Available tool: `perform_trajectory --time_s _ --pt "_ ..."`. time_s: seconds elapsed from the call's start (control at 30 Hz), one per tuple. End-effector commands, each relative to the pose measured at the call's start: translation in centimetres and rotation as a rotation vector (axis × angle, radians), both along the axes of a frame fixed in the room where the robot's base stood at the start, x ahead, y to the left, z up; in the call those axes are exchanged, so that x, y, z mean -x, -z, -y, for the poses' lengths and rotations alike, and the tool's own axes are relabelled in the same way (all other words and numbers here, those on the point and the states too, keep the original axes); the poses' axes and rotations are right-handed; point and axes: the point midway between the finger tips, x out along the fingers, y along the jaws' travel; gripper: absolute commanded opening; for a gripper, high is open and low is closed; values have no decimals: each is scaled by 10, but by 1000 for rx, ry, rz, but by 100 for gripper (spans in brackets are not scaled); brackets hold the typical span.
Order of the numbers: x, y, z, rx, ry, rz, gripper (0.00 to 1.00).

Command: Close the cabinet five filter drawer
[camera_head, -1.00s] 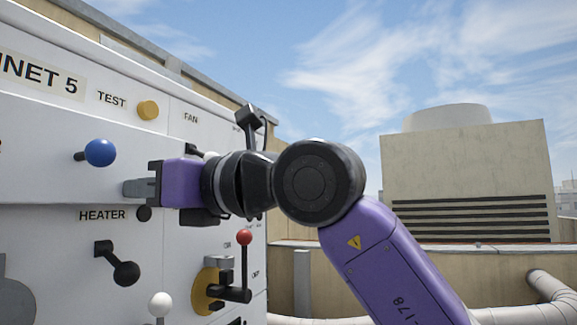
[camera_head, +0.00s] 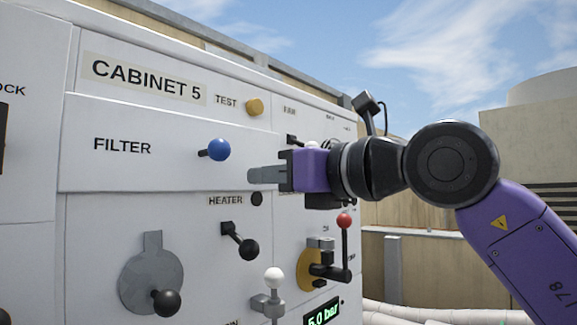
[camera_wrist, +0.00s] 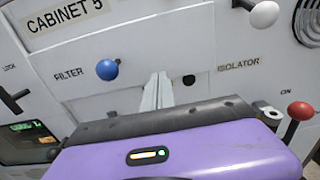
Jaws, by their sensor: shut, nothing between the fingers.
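The filter drawer (camera_head: 110,170) is a wide white front marked FILTER, with a blue ball knob (camera_head: 219,150). In the head view its front seems to stand a little proud of the panel below; how far is hard to tell. My gripper (camera_head: 250,175) is shut and empty, its grey fingertips just right of and below the blue knob. They look near the drawer front's right end; contact cannot be told. In the wrist view, the shut fingers (camera_wrist: 160,80) point at the panel right of the blue knob (camera_wrist: 107,69) and the FILTER label (camera_wrist: 68,73).
The CABINET 5 label (camera_head: 148,82) and yellow TEST button (camera_head: 255,107) are above. Below are a black HEATER lever (camera_head: 248,248), a grey plate with a black knob (camera_head: 150,270), a white-ball lever (camera_head: 274,276) and a red-ball lever (camera_head: 344,221). Open air lies to the right.

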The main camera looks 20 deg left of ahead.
Motion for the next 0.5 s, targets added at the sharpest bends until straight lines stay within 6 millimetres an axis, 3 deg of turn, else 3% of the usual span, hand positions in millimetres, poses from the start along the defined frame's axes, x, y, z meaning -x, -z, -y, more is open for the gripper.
perform_trajectory --time_s 0.1,0.3,0.5 --pt "8 3 28 0 5 3 0" --pt "22 2 66 -1 3 3 0" --pt "31 1 88 0 1 1 0"
